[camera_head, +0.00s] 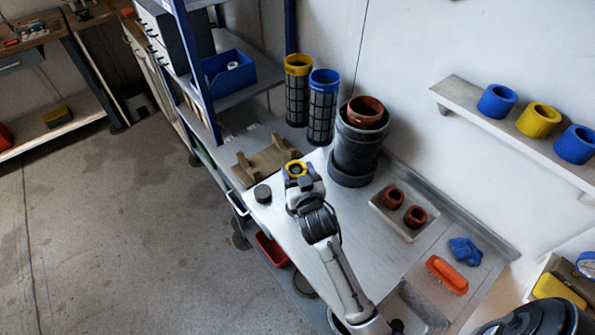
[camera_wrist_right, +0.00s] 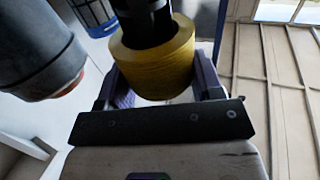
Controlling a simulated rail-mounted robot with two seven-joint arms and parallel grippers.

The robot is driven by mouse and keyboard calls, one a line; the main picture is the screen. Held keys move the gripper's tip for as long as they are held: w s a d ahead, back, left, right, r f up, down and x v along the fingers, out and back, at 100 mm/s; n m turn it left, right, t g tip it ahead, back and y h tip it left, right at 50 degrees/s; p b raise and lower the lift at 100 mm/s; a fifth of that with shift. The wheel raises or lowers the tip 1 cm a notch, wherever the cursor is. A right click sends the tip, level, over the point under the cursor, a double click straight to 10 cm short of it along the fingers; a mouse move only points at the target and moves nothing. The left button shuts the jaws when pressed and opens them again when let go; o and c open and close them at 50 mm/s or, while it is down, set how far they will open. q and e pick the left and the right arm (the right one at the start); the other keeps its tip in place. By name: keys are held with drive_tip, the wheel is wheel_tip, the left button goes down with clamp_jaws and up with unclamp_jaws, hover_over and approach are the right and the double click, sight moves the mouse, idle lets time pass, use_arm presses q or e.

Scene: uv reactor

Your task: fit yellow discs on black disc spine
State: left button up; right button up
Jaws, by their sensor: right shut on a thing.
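My right gripper (camera_head: 297,176) is shut on a yellow disc (camera_head: 291,169), a thick ring, above the back left part of the steel bench. In the right wrist view the yellow disc (camera_wrist_right: 150,65) sits between the two fingers of the gripper (camera_wrist_right: 162,88). A black shaft-like piece (camera_wrist_right: 145,25), perhaps the spine, shows at the ring's opening; I cannot tell how far it goes through. A small black disc-shaped piece (camera_head: 262,193) lies on the bench to the left of the gripper. Another yellow ring (camera_head: 539,119) sits on the wall shelf. My left gripper is not in view.
A wooden stand (camera_head: 266,162) lies behind the gripper. Two mesh cartridges, yellow-topped (camera_head: 298,95) and blue-topped (camera_head: 322,105), and a dark grey vessel (camera_head: 355,150) stand at the back. A tray (camera_head: 405,228) holds two red rings. The bench's middle (camera_head: 335,205) is clear.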

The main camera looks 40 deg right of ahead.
drive_tip(key=shift+f+b, duration=0.45)
drive_tip(key=shift+f, duration=0.25)
